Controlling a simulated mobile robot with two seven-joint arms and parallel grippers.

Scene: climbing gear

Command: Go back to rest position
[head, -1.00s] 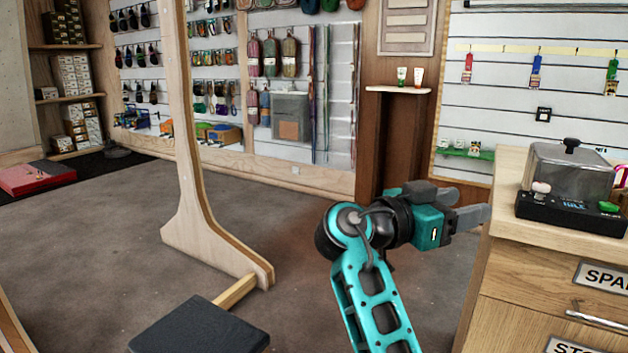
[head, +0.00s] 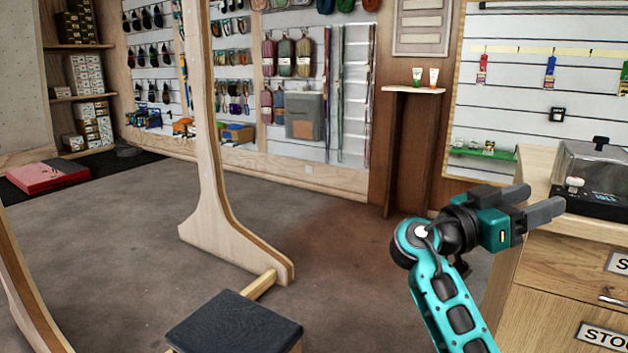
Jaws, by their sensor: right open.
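My right gripper (head: 541,203) is in the lower right of the head view, on a teal arm that comes up from the bottom edge. Its two dark grey fingers are apart and point right, with nothing between them. It shows in front of the wooden counter's left part and just left of the box on top; I cannot tell how far it is from the counter. My left gripper is not in view.
The wooden counter (head: 560,260) with drawers stands at the right, a clear-lidded box (head: 590,172) on it. A wooden upright frame (head: 212,190) and a black-topped stool (head: 235,325) stand at centre left. A red crash pad (head: 45,177) lies far left. The grey floor between is open.

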